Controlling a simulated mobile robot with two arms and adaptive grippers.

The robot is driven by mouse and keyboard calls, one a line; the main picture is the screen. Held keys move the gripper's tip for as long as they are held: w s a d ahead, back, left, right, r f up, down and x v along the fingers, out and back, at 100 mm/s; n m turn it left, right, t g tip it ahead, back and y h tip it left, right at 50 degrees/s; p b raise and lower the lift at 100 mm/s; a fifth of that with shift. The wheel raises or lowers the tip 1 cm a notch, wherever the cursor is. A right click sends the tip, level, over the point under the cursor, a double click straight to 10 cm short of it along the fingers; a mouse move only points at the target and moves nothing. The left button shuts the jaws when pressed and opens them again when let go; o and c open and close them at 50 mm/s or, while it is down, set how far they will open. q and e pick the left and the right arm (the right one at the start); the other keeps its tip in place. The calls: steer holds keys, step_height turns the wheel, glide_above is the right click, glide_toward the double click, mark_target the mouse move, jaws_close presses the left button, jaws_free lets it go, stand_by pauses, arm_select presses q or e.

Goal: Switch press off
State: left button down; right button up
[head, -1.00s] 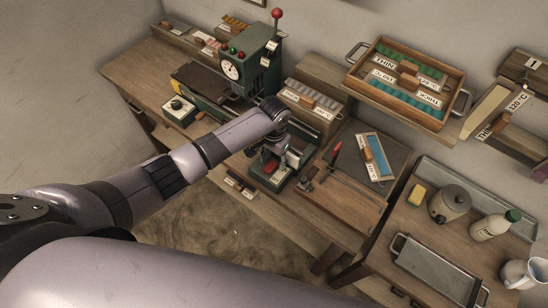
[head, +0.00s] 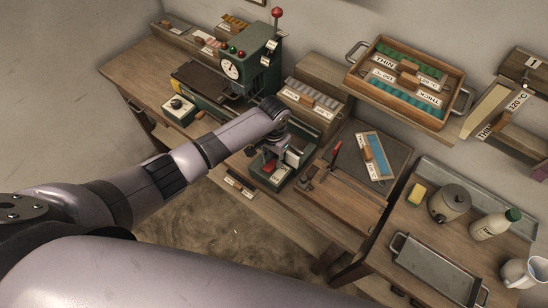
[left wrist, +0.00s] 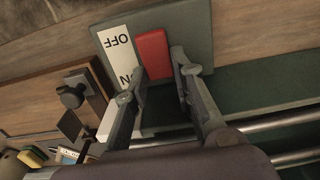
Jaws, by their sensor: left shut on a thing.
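The press's red switch (left wrist: 153,56) sits on a dark green plate (left wrist: 240,88), beside a white label (left wrist: 118,55) reading OFF and, partly covered, ON. In the left wrist view my left gripper (left wrist: 153,78) has one finger on each side of the red switch and is shut on it. In the head view my left gripper (head: 274,148) points down over the green base (head: 285,178), where a bit of red shows. The fingertips are small and partly hidden there. My right gripper is not in view.
A green machine (head: 262,60) with a gauge and red-knobbed lever stands behind. A wooden tray (head: 352,96) of labelled strips is at the upper right. A clamp with a red handle (head: 336,150) is right of the gripper. A pot (head: 450,203) and bottle (head: 490,226) stand far right.

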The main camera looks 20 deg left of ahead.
arm_select(q)
steer(key=shift+s+a+r+t+p, duration=0.1)
steer(key=shift+s+r+t+p, duration=0.4)
steer(key=shift+p, duration=0.7)
steer(key=shift+f+t+h, duration=0.3)
steer(key=shift+t, duration=0.1)
steer(key=shift+f+t+h, duration=0.1)
steer(key=shift+t+h, duration=0.2)
steer(key=shift+t, duration=0.8)
steer(key=c, duration=1.4)
jaws_free()
steer(key=shift+o, duration=0.2)
steer(key=shift+r, duration=0.25)
